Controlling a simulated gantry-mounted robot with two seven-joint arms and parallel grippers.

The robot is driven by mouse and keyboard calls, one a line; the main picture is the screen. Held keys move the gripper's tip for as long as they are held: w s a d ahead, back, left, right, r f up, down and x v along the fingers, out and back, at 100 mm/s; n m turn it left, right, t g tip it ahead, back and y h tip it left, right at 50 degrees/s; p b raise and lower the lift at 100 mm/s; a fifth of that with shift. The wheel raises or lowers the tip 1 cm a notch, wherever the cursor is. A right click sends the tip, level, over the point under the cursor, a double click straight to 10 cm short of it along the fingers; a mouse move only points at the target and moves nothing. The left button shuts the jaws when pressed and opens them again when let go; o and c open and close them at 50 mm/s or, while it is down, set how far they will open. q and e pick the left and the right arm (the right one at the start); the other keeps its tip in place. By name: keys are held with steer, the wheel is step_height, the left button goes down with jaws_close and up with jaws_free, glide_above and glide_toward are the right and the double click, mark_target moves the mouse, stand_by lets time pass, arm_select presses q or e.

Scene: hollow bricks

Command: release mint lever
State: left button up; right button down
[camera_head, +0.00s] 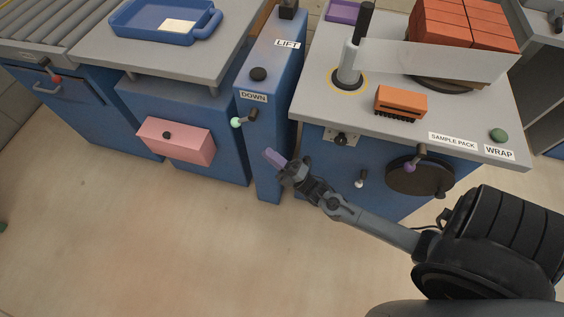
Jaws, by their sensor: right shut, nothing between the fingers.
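The mint lever has a pale mint ball (236,122) on a short stem. It sticks out to the left from a dark pivot on the front of the narrow blue lift column (275,75), just below the "DOWN" label. My right gripper (273,157), with purple-tinted fingertips, comes in from the lower right. It is shut and empty, below and to the right of the mint ball, with a clear gap between them. My left gripper is not in view.
A pink box (175,141) juts from the blue cabinet on the left. To the right, a purple-knobbed lever (410,167) sits by a dark disc, and a white-knobbed lever (360,182) hangs lower. Above, the grey worktop (310,95) carries orange bricks (460,25). The floor in front is clear.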

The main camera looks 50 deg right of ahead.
mark_target(244, 119)
steer(key=s+d+r+n+g+p, duration=0.1)
steer(key=s+d+r+g+p, duration=0.2)
steer(key=s+p, duration=0.3)
steer(key=shift+y, duration=0.3)
steer(key=b+x, duration=0.2)
steer(key=x, duration=0.2)
steer(key=b+x, duration=0.2)
steer(key=x, duration=0.3)
steer(key=b+x, duration=0.1)
steer(key=x, duration=0.4)
steer(key=shift+a+b, duration=0.35)
steer(key=shift+b, duration=0.05)
